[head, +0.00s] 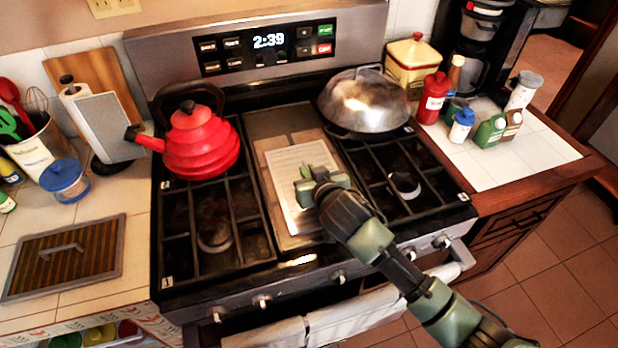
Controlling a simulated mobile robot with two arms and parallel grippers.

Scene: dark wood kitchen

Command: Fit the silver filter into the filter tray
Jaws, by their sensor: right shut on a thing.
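The silver filter (285,172) is a pale, flat rectangular panel with fine lines. It lies over the middle of the stove, between the two burner grates. Under it a tan-brown tray-like panel (262,160) shows along its left and top edges; this looks like the filter tray. My right gripper (311,180) comes in from the lower right and is shut on the filter near its right side. The gripper hides part of that edge, and I cannot tell whether the filter is seated or just above the tray. My left gripper is not in view.
A red kettle (200,145) stands on the left burners and a domed metal lid (365,100) on the back right. A brown ribbed panel with a handle (65,258) lies on the left counter. Bottles (433,97) and jars crowd the right counter's back; its front is clear.

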